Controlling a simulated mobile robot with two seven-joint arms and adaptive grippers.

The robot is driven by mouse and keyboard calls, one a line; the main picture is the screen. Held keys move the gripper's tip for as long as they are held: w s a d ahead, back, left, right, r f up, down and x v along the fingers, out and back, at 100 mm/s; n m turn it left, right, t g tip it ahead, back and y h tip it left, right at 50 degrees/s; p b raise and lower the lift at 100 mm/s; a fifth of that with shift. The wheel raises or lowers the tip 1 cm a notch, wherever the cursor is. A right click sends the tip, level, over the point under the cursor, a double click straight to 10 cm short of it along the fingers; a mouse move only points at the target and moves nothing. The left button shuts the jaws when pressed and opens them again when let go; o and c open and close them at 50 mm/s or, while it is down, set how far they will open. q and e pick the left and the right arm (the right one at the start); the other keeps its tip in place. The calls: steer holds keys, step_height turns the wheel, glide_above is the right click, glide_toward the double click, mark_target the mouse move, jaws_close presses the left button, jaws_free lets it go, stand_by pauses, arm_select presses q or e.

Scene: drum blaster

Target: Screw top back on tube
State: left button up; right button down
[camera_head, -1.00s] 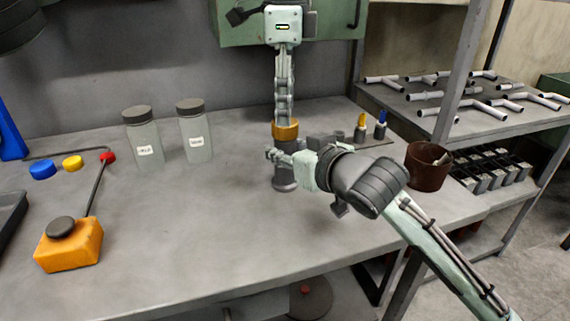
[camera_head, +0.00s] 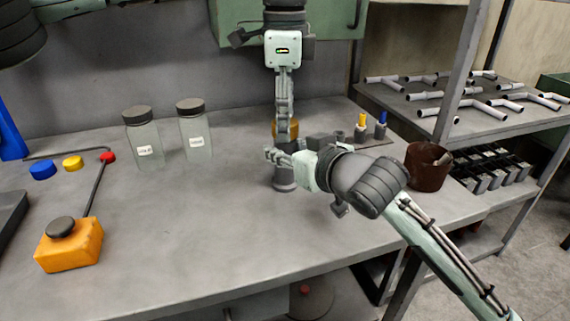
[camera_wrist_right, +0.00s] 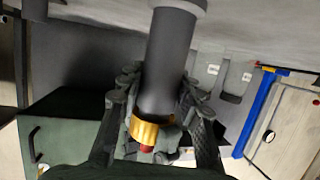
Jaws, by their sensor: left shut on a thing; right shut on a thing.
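The tube (camera_head: 284,184) is a dark grey cylinder standing upright on the workbench. Its gold top (camera_head: 262,132) shows at the tube's upper end, partly covered by my left gripper. My left gripper (camera_head: 283,132) points down from above, shut on the gold top. My right gripper (camera_head: 277,158) reaches in from the right and is shut on the tube below the top. In the right wrist view the tube (camera_wrist_right: 167,65) appears upside down between my right gripper's fingers (camera_wrist_right: 155,105), with the gold top (camera_wrist_right: 146,131) and a small red part below it. The top's seating is unclear.
Two labelled jars (camera_head: 143,137) stand left of the tube. A yellow-and-blue-tipped pair of small bottles (camera_head: 371,126) and a brown pot (camera_head: 427,167) stand to the right. An orange box (camera_head: 69,245) sits front left. The front middle of the bench is clear.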

arm_select(q)
steer(key=m, duration=0.9)
steer(key=shift+m, duration=0.3)
steer(key=m, duration=1.7)
steer(key=shift+m, duration=0.3)
steer(key=m, duration=0.5)
steer(key=shift+f, duration=0.1)
steer(key=m, duration=0.7)
steer(key=shift+m, duration=0.3)
steer(key=m, duration=1.4)
steer(key=o, duration=1.3)
steer(key=shift+c, duration=0.2)
